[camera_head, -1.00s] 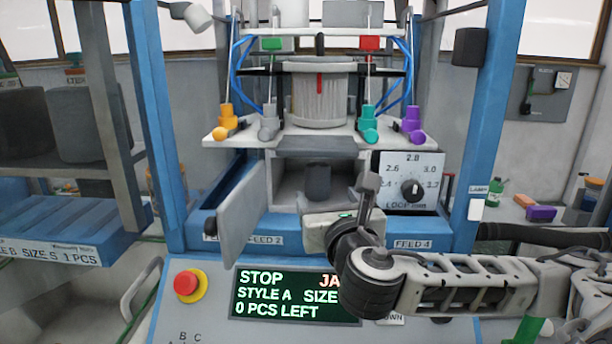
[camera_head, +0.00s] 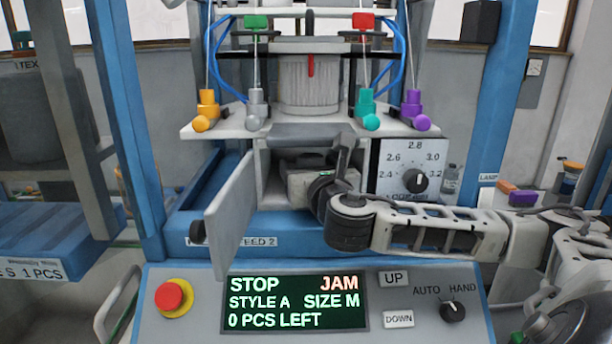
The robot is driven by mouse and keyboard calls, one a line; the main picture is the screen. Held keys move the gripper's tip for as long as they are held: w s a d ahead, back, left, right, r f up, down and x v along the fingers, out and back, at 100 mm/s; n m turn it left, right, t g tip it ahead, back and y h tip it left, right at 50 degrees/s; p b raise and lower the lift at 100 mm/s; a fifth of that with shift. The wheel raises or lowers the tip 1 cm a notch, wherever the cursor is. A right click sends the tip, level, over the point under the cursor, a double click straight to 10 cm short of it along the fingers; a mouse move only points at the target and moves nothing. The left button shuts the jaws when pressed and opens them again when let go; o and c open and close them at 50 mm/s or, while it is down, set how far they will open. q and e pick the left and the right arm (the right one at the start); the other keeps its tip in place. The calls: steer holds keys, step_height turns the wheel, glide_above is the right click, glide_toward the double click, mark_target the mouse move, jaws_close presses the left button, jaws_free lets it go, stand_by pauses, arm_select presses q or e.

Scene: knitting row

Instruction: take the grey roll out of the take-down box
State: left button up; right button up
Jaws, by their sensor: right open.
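The take-down box (camera_head: 272,186) is the open grey compartment under the knitting head, with its door (camera_head: 234,220) swung out to the left. My right gripper (camera_head: 308,174) is at the box mouth, reaching in from the right, open. My left gripper is not in view.
The open door bounds the left side and the loop dial panel (camera_head: 413,172) the right. Below is the control panel (camera_head: 298,302) with a red stop button (camera_head: 170,296), reading STOP and JAM.

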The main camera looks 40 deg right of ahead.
steer(key=shift+s, duration=0.1)
steer(key=c, duration=1.1)
steer(key=shift+o, duration=0.2)
steer(key=shift+r, duration=0.2)
